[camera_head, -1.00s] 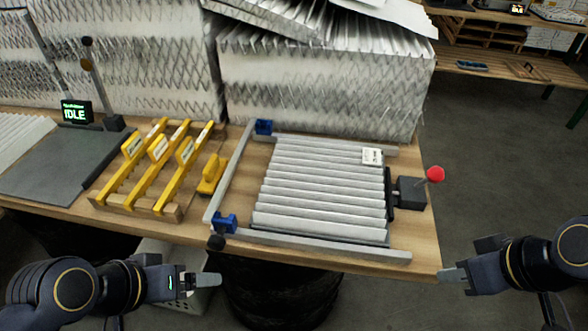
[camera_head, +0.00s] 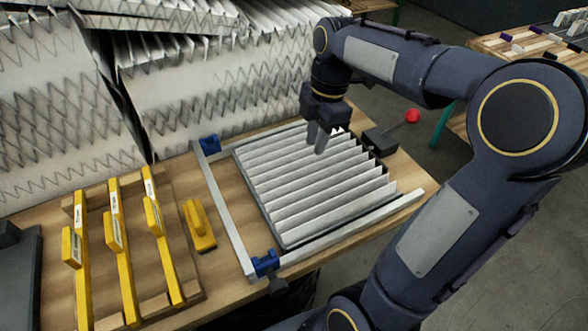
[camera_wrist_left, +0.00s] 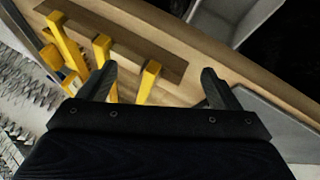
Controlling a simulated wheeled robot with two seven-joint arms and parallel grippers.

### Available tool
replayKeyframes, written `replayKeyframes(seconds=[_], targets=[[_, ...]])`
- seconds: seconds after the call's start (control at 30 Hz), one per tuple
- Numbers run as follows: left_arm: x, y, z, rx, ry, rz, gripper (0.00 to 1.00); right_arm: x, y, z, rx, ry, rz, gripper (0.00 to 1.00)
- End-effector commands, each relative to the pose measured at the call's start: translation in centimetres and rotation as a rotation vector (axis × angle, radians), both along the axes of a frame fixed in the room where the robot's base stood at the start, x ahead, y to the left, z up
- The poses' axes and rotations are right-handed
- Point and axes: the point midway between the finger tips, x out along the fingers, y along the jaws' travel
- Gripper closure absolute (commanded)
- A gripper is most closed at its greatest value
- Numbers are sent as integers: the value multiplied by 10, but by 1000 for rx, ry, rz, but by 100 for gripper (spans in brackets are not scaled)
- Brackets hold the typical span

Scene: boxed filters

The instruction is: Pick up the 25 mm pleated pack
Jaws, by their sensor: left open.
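A white pleated pack (camera_head: 310,192) lies flat in the metal-railed fixture on the bench, its pleats running crosswise; its marked size cannot be read. My right gripper (camera_head: 318,141) points down over the pack's far part, with fingertips at or just above the pleats. Contact and the gap between its fingers cannot be made out. The gripper hides part of the pack's far edge. My left gripper (camera_wrist_left: 158,82) is open and empty in the left wrist view, its fingers over the bench's front area with yellow bars beyond them. It is not in the head view.
Yellow gauge bars (camera_head: 118,252) stand on a wooden rack left of the fixture, with a yellow handled block (camera_head: 199,225) between. Blue clamps (camera_head: 265,263) sit at the rail corners. A red-knobbed lever (camera_head: 411,116) is at right. Large pleated stacks (camera_head: 200,110) rise behind.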

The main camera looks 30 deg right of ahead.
Motion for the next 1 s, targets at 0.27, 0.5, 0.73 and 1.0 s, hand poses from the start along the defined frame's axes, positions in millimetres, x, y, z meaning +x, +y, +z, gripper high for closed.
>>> replayKeyframes(seconds=[0.27, 0.5, 0.73, 1.0], targets=[[0, 0, 0, 0, 0, 0, 15, -2, 4, -34, 1, 3, -3, 78], [0, 0, -1, 0, 0, 0, 15, -2, 9, -65, 1, 1, -3, 78], [0, 0, -1, 0, 0, 0, 15, -2, 9, -68, 1, -2, -3, 78], [0, 0, 0, 0, 0, 0, 15, -2, 9, -68, 1, -2, -3, 100]])
